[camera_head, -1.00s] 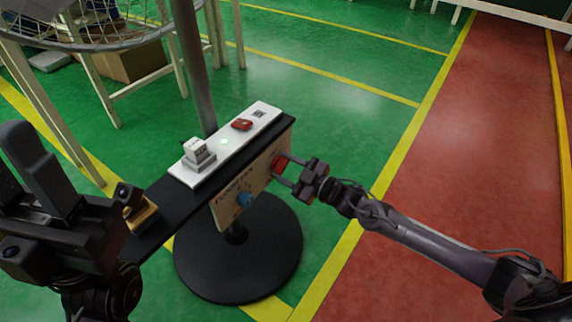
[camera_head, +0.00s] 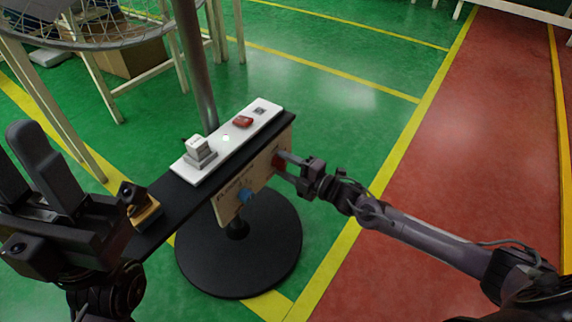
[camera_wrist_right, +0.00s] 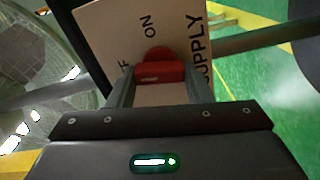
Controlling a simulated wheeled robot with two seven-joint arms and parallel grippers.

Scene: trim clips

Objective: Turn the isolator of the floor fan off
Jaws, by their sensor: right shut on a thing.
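The floor fan's isolator is a red handle (camera_head: 276,160) on the side plate (camera_head: 228,205) of the fan's control box. In the right wrist view the red handle (camera_wrist_right: 160,68) sits between my fingers, beside the printed words ON and SUPPLY; a letter F shows at left, the rest hidden. My right gripper (camera_head: 285,166) is shut on this handle and partly hides it. The lamp (camera_head: 226,138) on the white top panel looks whitish pink. My left gripper (camera_head: 22,150) is open and empty at the left, apart from the fan.
The white panel (camera_head: 247,130) also carries a red switch (camera_head: 243,121) and a grey-white block (camera_head: 199,150). A blue knob (camera_head: 245,195) is on the side plate. The fan's pole (camera_head: 195,70) and round black base (camera_head: 260,265) stand on green floor. Floor at right is clear.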

